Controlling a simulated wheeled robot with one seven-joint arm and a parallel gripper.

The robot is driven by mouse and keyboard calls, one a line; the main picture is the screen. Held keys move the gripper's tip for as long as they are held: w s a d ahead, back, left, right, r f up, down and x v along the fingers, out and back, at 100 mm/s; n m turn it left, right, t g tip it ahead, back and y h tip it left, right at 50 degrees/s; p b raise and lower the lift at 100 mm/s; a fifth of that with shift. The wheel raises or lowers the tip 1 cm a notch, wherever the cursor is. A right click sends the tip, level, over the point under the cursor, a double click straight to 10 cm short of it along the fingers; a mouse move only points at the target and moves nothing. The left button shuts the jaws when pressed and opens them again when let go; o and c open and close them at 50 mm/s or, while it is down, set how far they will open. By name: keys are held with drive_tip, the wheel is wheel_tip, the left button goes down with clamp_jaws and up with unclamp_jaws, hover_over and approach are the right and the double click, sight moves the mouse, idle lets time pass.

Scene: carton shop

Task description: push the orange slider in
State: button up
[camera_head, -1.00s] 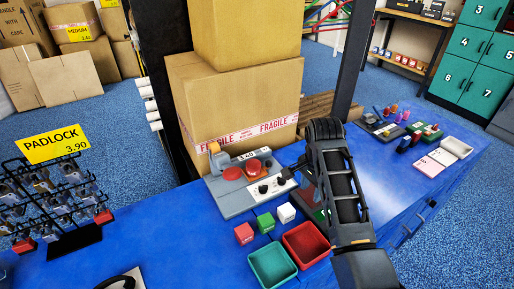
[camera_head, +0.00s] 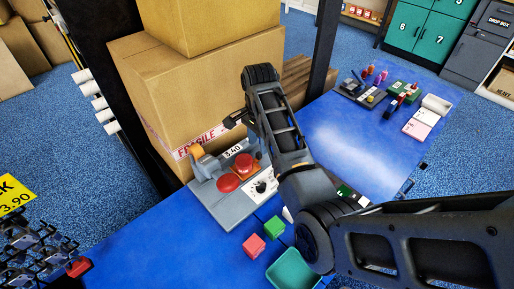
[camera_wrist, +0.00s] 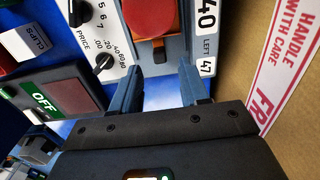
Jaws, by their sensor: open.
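A grey device (camera_head: 222,205) stands on the blue counter, with an upright orange piece (camera_head: 197,152) at its back left corner. A round red button (camera_head: 228,183) and a red-orange block (camera_head: 243,163) sit on it. I cannot tell for sure which orange part is the slider. My gripper (camera_head: 233,121) is above the device's back right, in front of the cartons. In the wrist view my gripper (camera_wrist: 160,78) is open and empty, its fingertips apart below the red-orange block.
Large cartons (camera_head: 190,90) stand close behind the device. A black knob (camera_head: 261,187) is on its right part. A red cube (camera_head: 253,245), a green cube (camera_head: 274,228) and a teal tray (camera_head: 291,268) are in front. The counter's right middle (camera_head: 350,140) is clear.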

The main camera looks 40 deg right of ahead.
sight(259, 153)
drive_tip(key=shift+f, duration=2)
drive_tip(key=shift+c, duration=0.3)
clamp_jaws()
